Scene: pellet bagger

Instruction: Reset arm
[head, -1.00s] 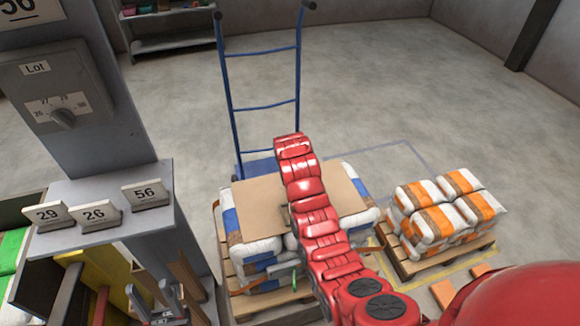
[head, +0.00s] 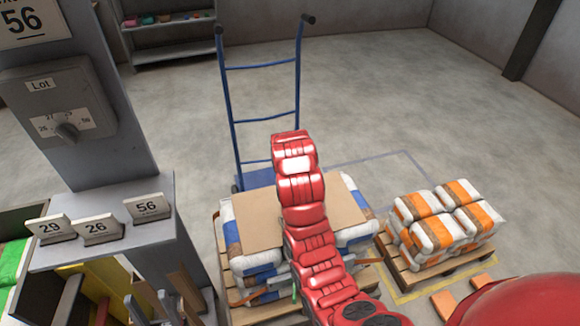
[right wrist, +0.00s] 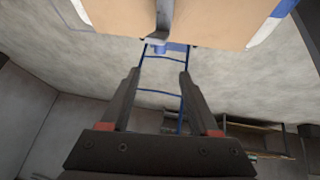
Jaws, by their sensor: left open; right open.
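My left gripper (head: 150,309) shows only in part at the bottom left of the head view, below the grey stand with the number cards; its jaws are open. My right arm (head: 305,215), red and jointed, reaches up from the bottom over the stacked bags and their brown cardboard sheet (head: 258,218). Its gripper is hidden in the head view. In the right wrist view the right gripper (right wrist: 160,76) is open, with two dark fingers apart and nothing between them. The cardboard sheet (right wrist: 215,22) shows at the top of that view.
A blue hand truck (head: 265,108) stands behind the bag stack. Orange-and-white bags (head: 440,218) sit on a pallet (head: 440,262) at the right. A grey stand (head: 115,235) holds cards 29, 26 and 56 below a Lot dial (head: 65,128).

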